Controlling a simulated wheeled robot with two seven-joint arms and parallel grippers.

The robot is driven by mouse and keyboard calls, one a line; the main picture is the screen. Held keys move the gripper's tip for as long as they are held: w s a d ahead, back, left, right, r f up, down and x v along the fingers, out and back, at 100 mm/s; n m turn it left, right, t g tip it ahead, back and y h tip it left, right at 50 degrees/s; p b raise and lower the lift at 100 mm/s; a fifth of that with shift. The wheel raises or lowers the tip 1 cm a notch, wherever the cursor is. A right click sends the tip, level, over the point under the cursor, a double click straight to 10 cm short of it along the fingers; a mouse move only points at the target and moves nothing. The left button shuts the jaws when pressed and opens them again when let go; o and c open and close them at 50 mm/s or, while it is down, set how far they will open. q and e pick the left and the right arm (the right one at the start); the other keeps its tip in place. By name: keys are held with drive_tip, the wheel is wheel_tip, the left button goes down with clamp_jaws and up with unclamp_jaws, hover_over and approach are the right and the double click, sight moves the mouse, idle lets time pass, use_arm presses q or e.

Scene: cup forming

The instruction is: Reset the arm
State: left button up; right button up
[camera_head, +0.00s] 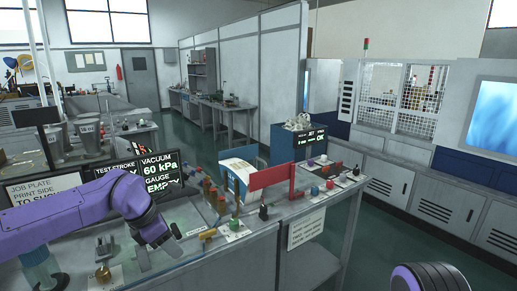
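My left arm (75,212) is purple and reaches in from the left over the workbench. My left gripper (161,245) is above the front left part of the bench, pointing down. Its two fingers look spread apart, with nothing visible between them. Of my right arm, only a rounded purple and dark link (430,278) shows at the bottom right edge. My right gripper is out of the picture.
The workbench (247,248) carries a red panel (271,177), a display reading "60 kPa" and "EMPTY" (160,172), and several small coloured knobs and fixtures. A brass-coloured fixture (103,273) stands left of my gripper. Open floor (375,250) lies right of the bench.

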use_arm(q)
drive_tip(key=s+a+f+m+t+y+b, duration=0.1)
drive_tip(key=s+f+m+y, duration=0.35)
drive_tip(key=f, duration=0.95)
drive_tip(key=s+f+m+t+y+b, duration=0.25)
drive_tip(key=s+f, duration=0.25)
drive_tip(key=f, duration=0.9)
drive_tip(key=s+a+f+m+g, duration=0.1)
drive_tip(key=s+f+m, duration=0.3)
drive_tip(key=s, duration=0.4)
drive_tip(key=s+a+f+m+g+b, duration=0.1)
drive_tip(key=s+a+f+m, duration=0.2)
drive_tip(key=s, duration=0.5)
drive_tip(key=s+a+f+m+g+b, duration=0.1)
drive_tip(key=s+a+f+m, duration=0.2)
drive_tip(key=s+f, duration=0.4)
drive_tip(key=shift+s+a+m, duration=0.25)
drive_tip(key=shift+s+m, duration=0.55)
drive_tip(key=shift+s, duration=0.2)
